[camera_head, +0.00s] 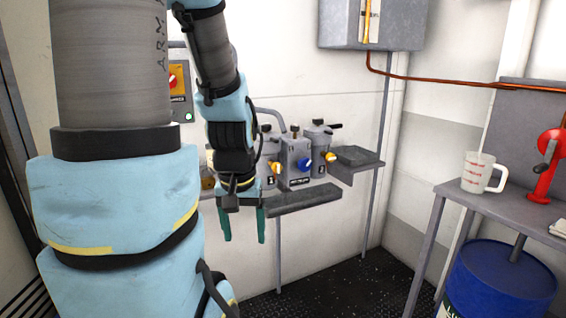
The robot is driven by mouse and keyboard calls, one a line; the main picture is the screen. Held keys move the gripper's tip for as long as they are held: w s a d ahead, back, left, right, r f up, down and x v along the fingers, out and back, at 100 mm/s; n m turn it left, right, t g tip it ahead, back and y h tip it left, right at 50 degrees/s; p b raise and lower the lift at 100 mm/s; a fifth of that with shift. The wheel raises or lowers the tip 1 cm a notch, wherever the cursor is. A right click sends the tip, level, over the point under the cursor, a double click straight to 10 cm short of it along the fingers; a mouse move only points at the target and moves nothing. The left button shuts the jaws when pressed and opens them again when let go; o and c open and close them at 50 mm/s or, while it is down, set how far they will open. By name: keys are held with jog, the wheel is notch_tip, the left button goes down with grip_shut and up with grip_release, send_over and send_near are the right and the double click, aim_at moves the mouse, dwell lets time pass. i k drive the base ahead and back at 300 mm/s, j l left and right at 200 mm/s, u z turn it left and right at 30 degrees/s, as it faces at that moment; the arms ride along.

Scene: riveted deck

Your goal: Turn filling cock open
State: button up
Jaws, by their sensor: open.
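Several grey canister-like units stand in a row on a wall shelf in the head view. The middle unit (293,150) has a blue knob (304,164) and a dark label too small to read. The units beside it carry a yellow knob (275,167) on the left and another yellow knob (330,158) on the right. I cannot tell which of these is the filling cock. My gripper (242,240) points down with its two teal fingers apart and nothing between them. It is in front of and below the left end of the row, touching none of the knobs.
A grey ledge (305,200) juts out below the units. At right are a bench with a measuring jug (483,173), a red hand-cranked device (546,165) and a blue drum (500,280).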

aim_at(295, 129)
jog(key=u, duration=0.5)
jog(key=l+u, duration=0.9)
jog(key=k+l, duration=0.05)
